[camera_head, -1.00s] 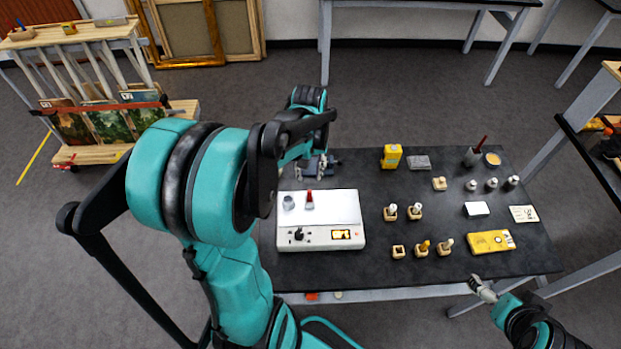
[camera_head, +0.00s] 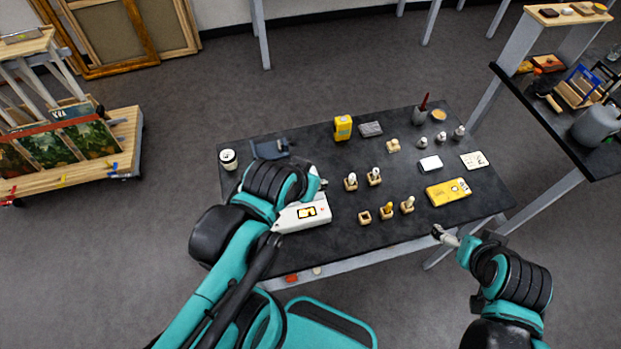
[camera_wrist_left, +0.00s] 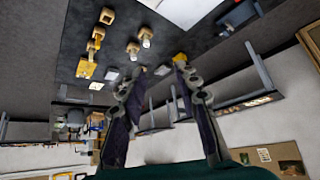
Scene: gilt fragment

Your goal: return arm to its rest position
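My left arm (camera_head: 265,200) reaches in from the lower left and covers part of the white instrument box. Its gripper is mostly hidden behind the arm in the head view. In the left wrist view my left gripper (camera_wrist_left: 155,78) has two dark fingers spread apart with nothing between them. My right gripper (camera_head: 443,235) is at the table's front right edge, small and apart from the yellow case. I cannot make out its finger gap.
The dark table (camera_head: 340,240) holds the white instrument box (camera_head: 306,214), a can (camera_head: 228,159), a yellow box (camera_head: 343,127), a yellow case (camera_head: 447,192) and several small wooden holders. A dark shelf (camera_head: 560,130) stands at the right and a painting cart (camera_head: 125,140) at the left.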

